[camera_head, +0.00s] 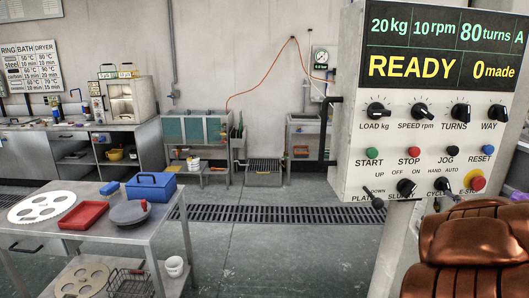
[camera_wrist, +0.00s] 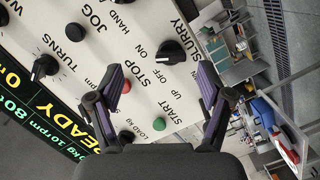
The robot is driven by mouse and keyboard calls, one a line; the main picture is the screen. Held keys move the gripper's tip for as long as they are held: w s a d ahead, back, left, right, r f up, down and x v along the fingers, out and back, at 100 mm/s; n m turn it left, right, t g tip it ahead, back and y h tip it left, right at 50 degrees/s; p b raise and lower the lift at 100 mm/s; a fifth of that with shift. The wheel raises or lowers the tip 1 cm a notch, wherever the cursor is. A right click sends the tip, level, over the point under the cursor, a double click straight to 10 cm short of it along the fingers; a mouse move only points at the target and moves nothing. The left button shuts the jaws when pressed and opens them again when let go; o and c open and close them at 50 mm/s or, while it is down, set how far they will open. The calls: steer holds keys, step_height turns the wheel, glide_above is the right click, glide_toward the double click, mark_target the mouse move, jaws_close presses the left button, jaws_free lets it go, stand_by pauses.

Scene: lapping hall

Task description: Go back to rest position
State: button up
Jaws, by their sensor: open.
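My gripper (camera_wrist: 160,73) shows in the wrist view with its two dark, purple-padded fingers spread wide apart. Nothing is held between them. Behind the fingers is the white control panel (camera_wrist: 150,75), seen turned around, with the red STOP button (camera_wrist: 109,27) and the green START button (camera_wrist: 159,123). I cannot tell how far the fingertips are from the panel. In the head view the same panel (camera_head: 420,140) stands at the right, its display (camera_head: 440,45) reading READY, 20 kg, 10 rpm, 80 turns and 0 made. My gripper's fingers do not show there.
A metal table (camera_head: 175,200) at the left front bears a white slotted disc (camera_head: 42,207), a red tray (camera_head: 83,215), a grey dish (camera_head: 131,213) and a blue box (camera_head: 155,187). Benches and sinks (camera_head: 195,130) line the back wall. The floor (camera_head: 270,250) between table and panel is clear.

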steer(key=s+a+f+m+g+y, duration=0.1)
steer(key=s+a+f+m+g, duration=0.2)
steer(key=s+a+g, duration=0.3)
steer(key=s+a+f+m+g+y, duration=0.1)
steer(key=s+a+f+m+g, duration=0.2)
steer(key=s+a, duration=1.1)
steer(key=s+a+f+m+g+y, duration=0.1)
steer(key=s+a+f+m+g, duration=0.2)
steer(key=s+a+f+g, duration=0.4)
steer(key=s+a+g, duration=0.2)
steer(key=s+a, duration=0.1)
steer(key=s, duration=0.6)
steer(key=shift+s, duration=0.35)
